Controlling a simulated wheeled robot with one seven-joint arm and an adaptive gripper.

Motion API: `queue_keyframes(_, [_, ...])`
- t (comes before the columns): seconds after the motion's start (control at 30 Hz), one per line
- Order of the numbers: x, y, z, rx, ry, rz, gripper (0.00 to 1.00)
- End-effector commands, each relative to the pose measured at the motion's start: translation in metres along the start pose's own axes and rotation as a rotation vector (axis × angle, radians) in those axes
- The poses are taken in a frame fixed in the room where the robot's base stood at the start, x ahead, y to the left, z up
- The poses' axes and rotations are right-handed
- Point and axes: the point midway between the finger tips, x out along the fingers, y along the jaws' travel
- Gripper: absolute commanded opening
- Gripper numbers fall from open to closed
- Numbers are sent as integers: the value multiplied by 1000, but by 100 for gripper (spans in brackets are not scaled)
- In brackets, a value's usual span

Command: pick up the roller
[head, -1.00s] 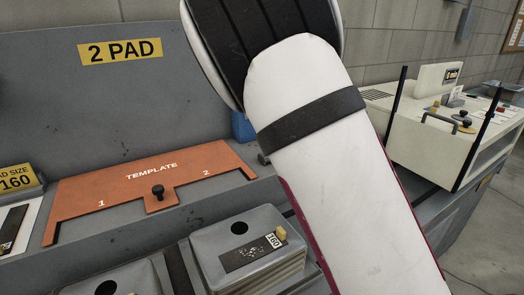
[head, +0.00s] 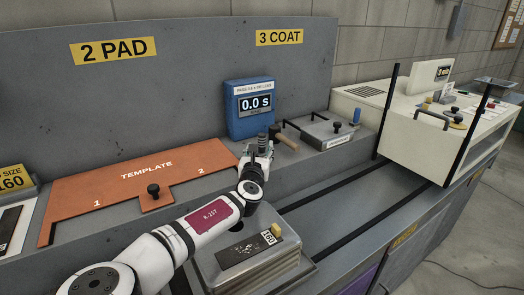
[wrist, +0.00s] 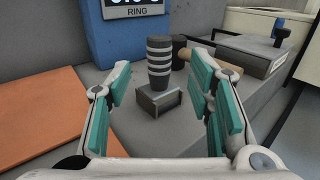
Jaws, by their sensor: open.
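A dark upright grip with pale rings (wrist: 159,62) rises from a small metal-edged block (wrist: 160,100) on the grey ledge. In the wrist view my gripper (wrist: 163,82) is open and empty. The ringed grip stands ahead, between the fingers in the picture, with no visible contact. The block's underside is hidden.
A wooden handle (wrist: 218,54) with a dark end lies close behind the ringed grip. An orange template (head: 100,195) lies left, a lidded grey box (head: 325,130) right.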

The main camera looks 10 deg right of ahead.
Motion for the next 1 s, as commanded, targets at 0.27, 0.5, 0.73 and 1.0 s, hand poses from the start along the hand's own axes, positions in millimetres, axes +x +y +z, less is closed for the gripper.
queue_keyframes(0.27, [28,-1,1,1,0,-1,48])
queue_keyframes(0.5, [62,0,1,2,0,-2,48])
queue_keyframes(0.73, [71,1,1,1,0,-2,48])
queue_keyframes(1.0, [71,1,1,1,0,-2,16])
